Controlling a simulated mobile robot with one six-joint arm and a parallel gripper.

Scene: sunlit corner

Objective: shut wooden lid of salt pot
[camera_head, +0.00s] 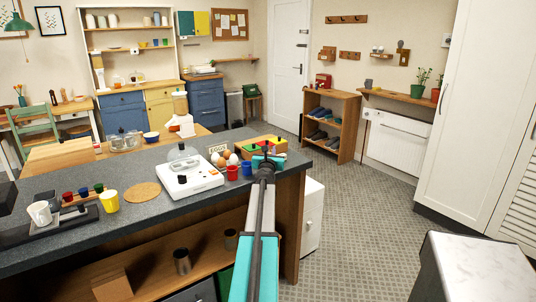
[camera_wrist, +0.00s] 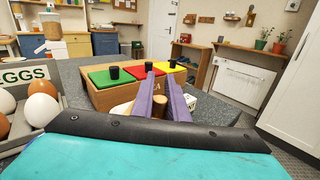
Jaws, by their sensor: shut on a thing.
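My gripper (camera_wrist: 160,70) has two purple fingers reaching forward in the wrist view. They are closed around a small wooden piece (camera_wrist: 159,104), which looks like part of the salt pot's wooden lid. Pale surfaces show low on both sides of the fingers, but most of the pot is hidden by the fingers and my wrist. I cannot tell the lid's angle. In the head view my gripper (camera_head: 265,158) is at the counter's right end, and my arm covers the pot there.
A wooden box (camera_wrist: 118,98) with green, red and yellow lids with black knobs stands just beyond the fingers. An egg tray (camera_wrist: 62,101) with eggs is close on the left. Red and blue cups (camera_head: 240,170) and a white scale (camera_head: 190,180) share the counter (camera_head: 150,215).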

